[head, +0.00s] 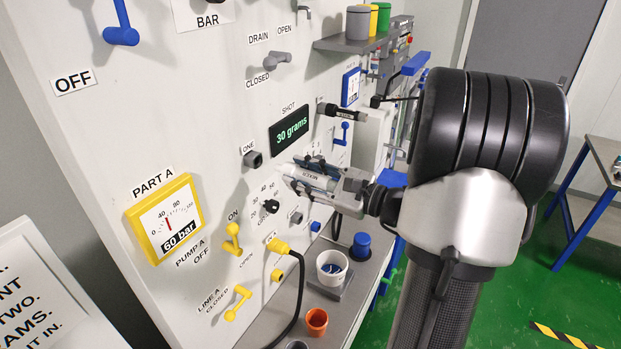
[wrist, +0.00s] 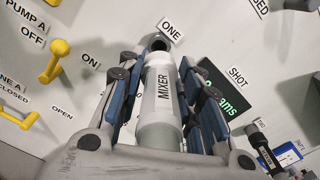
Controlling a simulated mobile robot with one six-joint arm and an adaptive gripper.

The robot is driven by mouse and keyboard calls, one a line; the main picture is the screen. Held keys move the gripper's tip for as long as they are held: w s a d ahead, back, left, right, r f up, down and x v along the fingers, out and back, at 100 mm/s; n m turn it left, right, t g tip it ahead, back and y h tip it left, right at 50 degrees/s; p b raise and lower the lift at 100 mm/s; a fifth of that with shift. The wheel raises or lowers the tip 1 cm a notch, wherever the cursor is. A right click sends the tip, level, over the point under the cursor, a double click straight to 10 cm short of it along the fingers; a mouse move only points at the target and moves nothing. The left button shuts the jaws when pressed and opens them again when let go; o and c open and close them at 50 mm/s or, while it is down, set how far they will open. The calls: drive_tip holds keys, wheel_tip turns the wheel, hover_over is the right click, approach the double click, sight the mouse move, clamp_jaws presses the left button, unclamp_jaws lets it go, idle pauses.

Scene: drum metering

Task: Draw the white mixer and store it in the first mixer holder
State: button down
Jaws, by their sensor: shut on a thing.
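The white mixer (head: 306,176), a tube lettered MIXER, is held lengthwise between the blue-padded fingers of my gripper (head: 316,172). In the wrist view the mixer (wrist: 161,98) lies between the fingers of my gripper (wrist: 155,72), its narrow end pointing at the panel. The first mixer holder (head: 253,159), a dark grey socket under the label ONE, is on the panel left of the mixer's tip. In the head view a gap shows between tip and socket. In the wrist view the holder (wrist: 159,42) is just beyond the tip, partly hidden by it.
A black mixer (head: 345,112) sticks out of the panel at the upper right. A green-lit display (head: 290,130) is above my gripper. Yellow levers (head: 233,239), a cabled yellow plug (head: 279,246) and a black knob (head: 271,206) are below. A white cup (head: 332,268) stands on the shelf.

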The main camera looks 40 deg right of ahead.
sight(275, 167)
drive_tip(key=shift+x, duration=1.8)
drive_tip(key=shift+b+x, duration=0.75)
drive_tip(key=shift+x, duration=1.15)
idle(0.6)
drive_tip(key=c, duration=1.1)
unclamp_jaws()
drive_tip(key=shift+o, duration=0.2)
drive_tip(key=shift+s, duration=0.1)
drive_tip(key=v, duration=1.2)
